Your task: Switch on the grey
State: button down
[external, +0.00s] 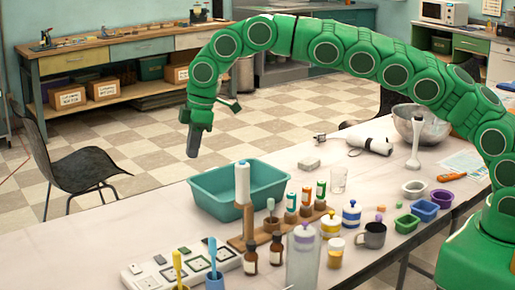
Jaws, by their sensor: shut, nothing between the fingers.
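My gripper (194,142) hangs pointing down at the left end of my green arm, with its fingers shut and empty. It is in the air above and behind the teal tub, touching nothing. A white panel (135,283) lies at the front left of the table. It carries several small square plates, some with grey or dark faces (182,252); I cannot tell which are on. A whitish-grey handheld appliance (368,144) with a dark band lies on its side at the back right of the table. Which grey thing the task names is not clear.
A teal tub (213,204) stands mid-table. In front are a wooden rack (238,243), brown bottles (250,262), a tall clear cylinder (302,265) and a grey mug (371,236). Small coloured tubs and a metal bowl (424,121) are at right. The table's left corner is bare.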

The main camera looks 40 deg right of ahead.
jog(key=s+a+f+n, duration=0.1)
jog(key=s+a+f, duration=0.1)
jog(key=a, duration=0.4)
jog(key=s+a+f+n+y, duration=0.1)
jog(key=s+a+f+n, duration=0.1)
jog(key=a+f, duration=0.3)
jog(key=shift+s+a+n+g, duration=0.3)
jog(key=shift+s+a+g, duration=0.1)
jog(key=shift+s, duration=0.4)
jog(key=shift+f, duration=0.1)
send_over(156, 256)
jog(key=d, duration=0.1)
jog(key=f, duration=1.2)
jog(key=shift+s, duration=0.2)
jog(key=shift+w+f, duration=0.1)
jog(key=shift+f, duration=0.55)
